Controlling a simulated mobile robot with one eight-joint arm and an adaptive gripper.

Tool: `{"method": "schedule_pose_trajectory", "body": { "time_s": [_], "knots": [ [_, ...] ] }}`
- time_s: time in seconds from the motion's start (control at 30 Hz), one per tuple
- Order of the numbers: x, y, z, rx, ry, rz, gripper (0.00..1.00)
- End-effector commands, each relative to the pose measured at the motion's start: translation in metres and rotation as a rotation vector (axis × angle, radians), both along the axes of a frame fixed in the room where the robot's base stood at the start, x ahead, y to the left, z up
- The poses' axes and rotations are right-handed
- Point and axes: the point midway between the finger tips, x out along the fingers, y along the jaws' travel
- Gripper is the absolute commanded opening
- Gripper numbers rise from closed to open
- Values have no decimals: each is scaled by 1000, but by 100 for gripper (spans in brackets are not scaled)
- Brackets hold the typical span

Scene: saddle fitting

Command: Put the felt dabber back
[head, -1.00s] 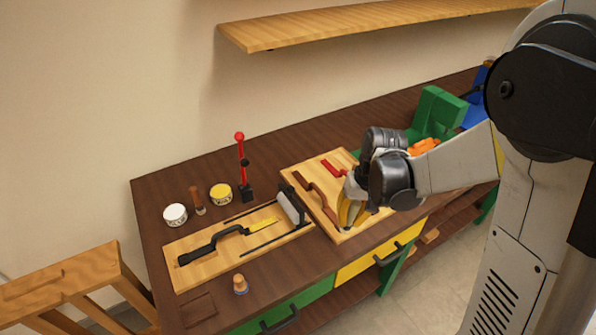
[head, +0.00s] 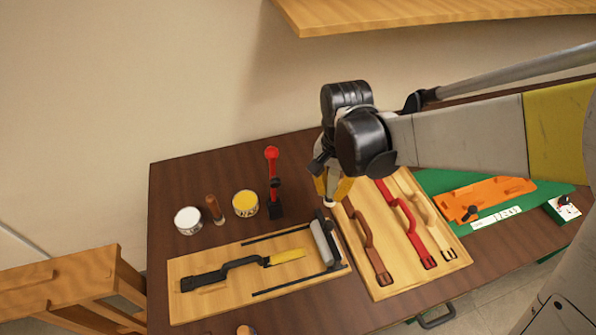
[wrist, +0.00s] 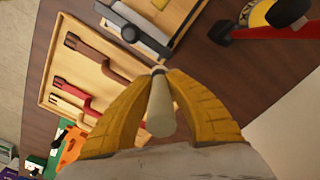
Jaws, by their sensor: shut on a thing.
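My gripper (head: 332,196) has yellow fingers closed around a slim pale cylinder, which I take to be the felt dabber (wrist: 160,108). In the head view only its whitish lower tip (head: 329,204) shows below the fingers. The gripper is over the bench, between the strap board (head: 378,287) and the red-knobbed tool (head: 273,180), just behind the roller (head: 322,242).
A white tin (head: 188,221), a brown-handled tool (head: 215,209) and a yellow tin (head: 245,204) stand at the left back. A wooden tray (head: 205,308) holds a black-handled, yellow-bladed tool (head: 240,267). A shelf (head: 430,15) hangs above. Bare bench lies around the tins.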

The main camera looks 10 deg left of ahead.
Motion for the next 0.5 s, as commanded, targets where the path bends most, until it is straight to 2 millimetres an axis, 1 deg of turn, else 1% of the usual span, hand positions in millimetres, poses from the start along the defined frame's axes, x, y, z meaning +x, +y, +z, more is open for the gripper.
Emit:
{"method": "schedule_pose_trajectory", "body": {
  "time_s": [0.07,0.17,0.4,0.5],
  "knots": [
    [0,5,-3,-2,2,-6,0],
    [10,15,-12,-3,2,-9,0],
    [54,54,-50,-2,2,-8,0],
    [70,67,-61,-2,2,-9,0]
  ]
}}
